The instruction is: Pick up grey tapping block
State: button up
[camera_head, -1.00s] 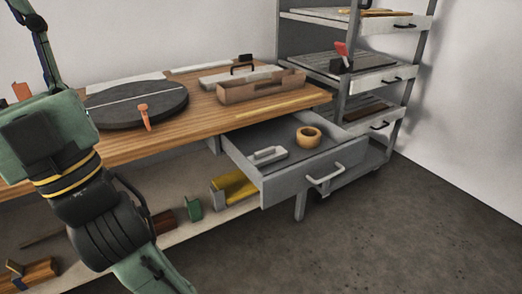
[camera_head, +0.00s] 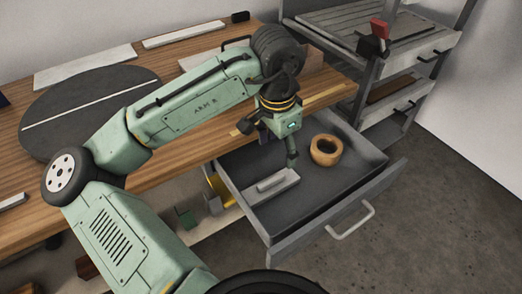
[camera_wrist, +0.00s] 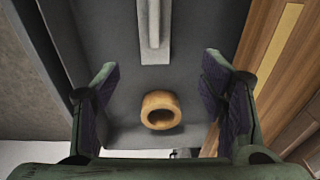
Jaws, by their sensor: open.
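The grey tapping block (camera_head: 267,192), a flat light-grey piece with a raised bar on top, lies in the open grey drawer (camera_head: 331,229) near its left side. It shows at the top of the wrist view (camera_wrist: 153,52). My gripper (camera_head: 289,158) hangs above the drawer, a little up and right of the block in the head view.
A tan ring (camera_head: 326,150) lies in the drawer to the right of the block; it also shows low between the fingers in the wrist view (camera_wrist: 160,110). The wooden bench top (camera_head: 190,160) borders the drawer. A shelf rack (camera_head: 425,60) stands at the right.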

aim_at(272, 179)
jog(key=shift+s+a+f+g+y, duration=0.15)
jog(key=shift+s+a+f+g, duration=0.1)
jog(key=shift+a+f, duration=0.2)
jog(key=shift+s+a+f+g+y, duration=0.15)
jog(key=shift+s+a+f+g, duration=0.1)
jog(key=shift+a+f, duration=0.15)
notch_tip(272, 179, down, 4)
jog(key=shift+s+r, duration=0.1)
jog(key=shift+r, duration=0.1)
jog(key=shift+d+f+p, duration=0.15)
jog(key=shift+f+p, duration=0.15)
jog(key=shift+f, duration=1.3)
jog(key=shift+d+f+p, duration=0.15)
jog(key=shift+f+p, duration=0.15)
jog(key=shift+f, duration=1.25)
jog(key=shift+c, duration=0.2)
jog(key=c, duration=1.3)
jog(key=shift+r, duration=0.15)
notch_tip(272, 179, up, 10)
jog(key=shift+f+b, duration=0.1)
jog(key=shift+b, duration=0.25)
